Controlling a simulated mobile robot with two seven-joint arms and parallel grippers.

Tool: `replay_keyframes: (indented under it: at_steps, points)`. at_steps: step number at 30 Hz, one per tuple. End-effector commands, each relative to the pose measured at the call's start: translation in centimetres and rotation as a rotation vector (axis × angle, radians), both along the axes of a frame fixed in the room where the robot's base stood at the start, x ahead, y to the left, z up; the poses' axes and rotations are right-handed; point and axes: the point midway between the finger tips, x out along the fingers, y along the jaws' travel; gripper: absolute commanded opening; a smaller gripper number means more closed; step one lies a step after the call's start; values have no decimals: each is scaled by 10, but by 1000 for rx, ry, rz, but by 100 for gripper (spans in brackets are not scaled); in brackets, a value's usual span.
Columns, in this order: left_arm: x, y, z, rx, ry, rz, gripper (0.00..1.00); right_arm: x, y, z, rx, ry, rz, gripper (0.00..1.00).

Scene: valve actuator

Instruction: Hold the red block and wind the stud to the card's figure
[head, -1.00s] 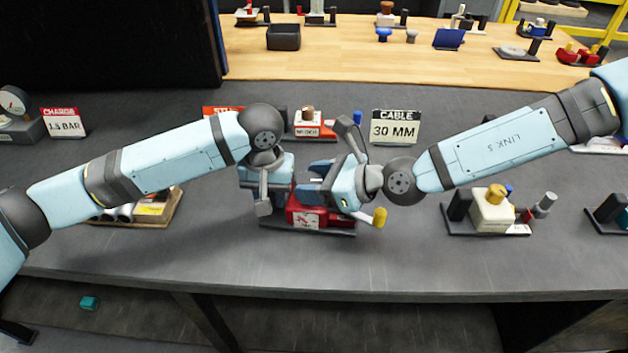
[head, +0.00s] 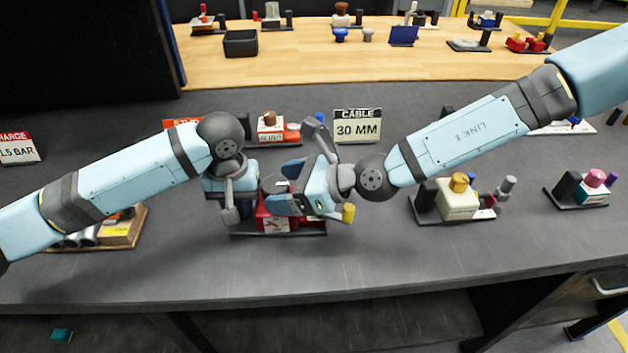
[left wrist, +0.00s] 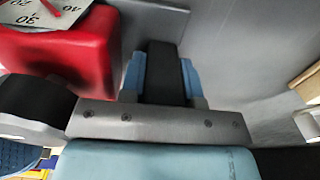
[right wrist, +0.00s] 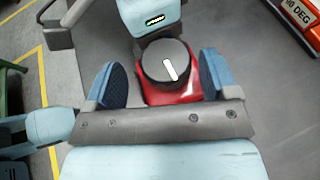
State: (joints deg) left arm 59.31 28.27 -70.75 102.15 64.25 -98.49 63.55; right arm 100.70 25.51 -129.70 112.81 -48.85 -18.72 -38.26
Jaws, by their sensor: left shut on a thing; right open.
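The red block (head: 276,223) stands on a dark base on the bench, mostly hidden by my grippers in the head view. In the left wrist view the red block (left wrist: 75,65) carries a pale scale plate (left wrist: 40,14) with 30 readable and a red pointer. My left gripper (left wrist: 163,75) is shut on a dark upright post (left wrist: 165,72) beside the red block. My right gripper (right wrist: 160,80) is open, its fingers apart on either side of the dark round stud (right wrist: 166,64) with a white mark. An orange-topped card (head: 183,122) is mostly hidden behind my left arm; the right wrist view shows an orange card (right wrist: 297,22) ending "0 DEG", first digit cut off.
A CABLE 30 MM card (head: 357,127) stands behind. A cream block unit (head: 457,200) stands to the right, and a wooden tray (head: 120,230) lies to the left. The bench front is clear.

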Motion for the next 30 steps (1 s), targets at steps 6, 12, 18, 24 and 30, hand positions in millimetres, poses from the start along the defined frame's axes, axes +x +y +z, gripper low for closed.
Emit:
replay_keyframes:
  at_steps: [6, 12, 18, 24, 30]
  points:
    - [-2, 0, -4, 3, 8, -1, 0, -13, -38, 16, 3, 0, -5, 80]
    - [-2, 0, -4, 2, 9, -2, 0, -25, -70, 31, 4, -1, -3, 80]
    - [-3, 0, -4, 2, 9, -3, 0, -33, -89, 39, 2, -3, 1, 80]
    - [-3, -1, -4, 2, 10, -4, 0, -35, -94, 42, 1, -3, 3, 80]
    - [-3, -1, -4, 2, 11, -5, 0, -35, -94, 41, 2, -2, 3, 80]
